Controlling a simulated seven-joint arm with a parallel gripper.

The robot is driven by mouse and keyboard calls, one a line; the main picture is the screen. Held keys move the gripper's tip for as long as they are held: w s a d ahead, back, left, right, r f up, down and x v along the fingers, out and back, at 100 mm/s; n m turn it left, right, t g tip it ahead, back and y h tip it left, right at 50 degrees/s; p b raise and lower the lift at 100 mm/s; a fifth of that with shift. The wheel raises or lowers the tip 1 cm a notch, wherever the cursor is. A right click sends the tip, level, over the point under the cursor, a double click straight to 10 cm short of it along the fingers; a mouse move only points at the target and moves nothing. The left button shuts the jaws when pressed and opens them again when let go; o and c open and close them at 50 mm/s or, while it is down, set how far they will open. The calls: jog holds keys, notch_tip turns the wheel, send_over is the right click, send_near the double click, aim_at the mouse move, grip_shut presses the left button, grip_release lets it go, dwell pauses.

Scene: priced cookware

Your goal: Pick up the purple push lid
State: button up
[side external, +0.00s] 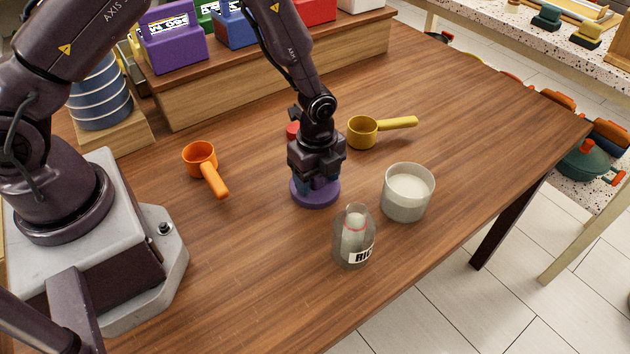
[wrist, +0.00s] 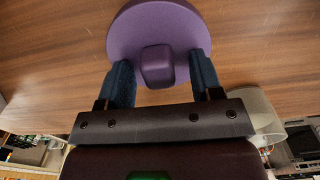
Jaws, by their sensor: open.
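The purple push lid (side external: 314,194) lies flat on the wooden table in the side external view, directly under my gripper (side external: 316,180). In the wrist view the lid (wrist: 125,32) is a round purple disc with a raised block-like knob (wrist: 157,66) on top. My gripper (wrist: 160,82) is open, with one blue finger on each side of the knob. A gap shows between the knob and each finger. In the side external view the gripper hides the knob and part of the lid's top.
A glass jar labelled "RIC" (side external: 354,240) and a clear container of white contents (side external: 407,194) stand close, right of the lid. An orange scoop (side external: 201,160) lies left. Front table is clear.

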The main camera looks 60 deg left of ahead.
jog(key=shift+c, duration=0.2)
jog(key=c, duration=1)
jog(key=shift+r, duration=0.15)
